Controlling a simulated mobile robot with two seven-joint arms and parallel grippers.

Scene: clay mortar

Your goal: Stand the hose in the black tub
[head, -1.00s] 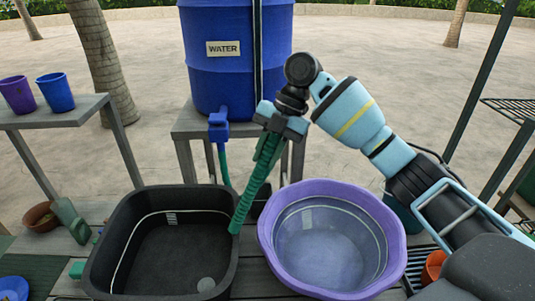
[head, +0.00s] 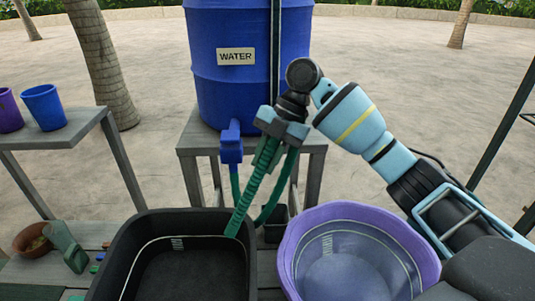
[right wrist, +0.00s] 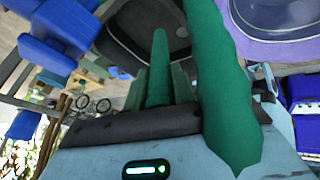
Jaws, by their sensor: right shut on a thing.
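The green hose (head: 259,181) hangs tilted from my right gripper (head: 268,150), which is shut on it. Its free end overlaps the far right corner of the black tub (head: 248,262); whether it is inside or just above the rim I cannot tell. The rest of the hose loops down behind the tub to the blue tap. In the right wrist view the held hose (right wrist: 160,65) shows between the fingers, with the black tub (right wrist: 140,30) beyond and a hose loop (right wrist: 222,85) close in front. My left gripper is not in view.
A purple basin (head: 433,250) stands right of the tub. A blue water barrel (head: 230,90) with a blue tap (head: 231,145) stands behind on a grey stand (head: 190,142). A side table (head: 70,135) with cups is at left. Open paving lies beyond.

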